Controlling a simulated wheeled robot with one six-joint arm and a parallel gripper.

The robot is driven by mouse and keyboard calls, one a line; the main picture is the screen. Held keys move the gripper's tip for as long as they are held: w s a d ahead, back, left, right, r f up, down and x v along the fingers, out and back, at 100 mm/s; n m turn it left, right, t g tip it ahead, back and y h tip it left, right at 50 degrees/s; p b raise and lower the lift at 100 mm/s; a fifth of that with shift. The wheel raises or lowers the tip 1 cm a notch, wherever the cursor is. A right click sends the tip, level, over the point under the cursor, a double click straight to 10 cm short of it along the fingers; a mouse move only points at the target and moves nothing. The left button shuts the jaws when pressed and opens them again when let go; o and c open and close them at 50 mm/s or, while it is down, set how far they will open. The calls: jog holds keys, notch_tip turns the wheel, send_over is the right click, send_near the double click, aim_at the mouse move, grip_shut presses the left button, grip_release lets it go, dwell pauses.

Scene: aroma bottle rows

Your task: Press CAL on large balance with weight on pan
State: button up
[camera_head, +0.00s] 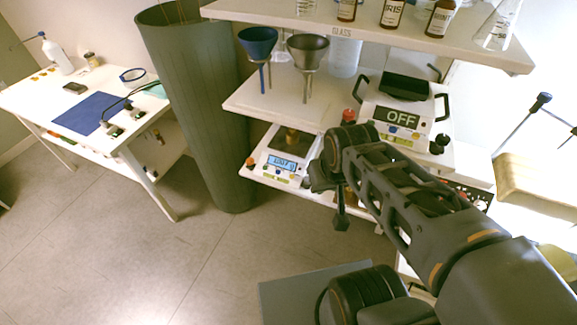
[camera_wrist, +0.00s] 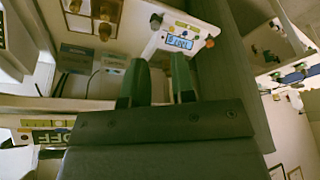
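A white balance (camera_head: 276,174) with a lit blue display stands on the lower shelf in the head view. A brass-coloured weight (camera_head: 291,136) appears to stand on its dark pan. Coloured buttons line its front; their labels are too small to read. The balance also shows in the wrist view (camera_wrist: 188,30), its display (camera_wrist: 180,42) upside down. A second balance (camera_head: 398,122) on the shelf above reads OFF and has a black pan (camera_head: 405,87) with nothing visible on it. My gripper (camera_wrist: 160,68) has its two fingers apart, with nothing between them. It is right of the lower balance in the head view, partly hidden by my arm.
Blue and dark funnels (camera_head: 258,43) stand on the middle shelf (camera_head: 270,100). Brown bottles (camera_head: 392,14) stand on the top shelf. A tall grey-green column (camera_head: 196,100) is left of the shelves.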

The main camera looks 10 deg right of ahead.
grip_shut()
dwell(1.2)
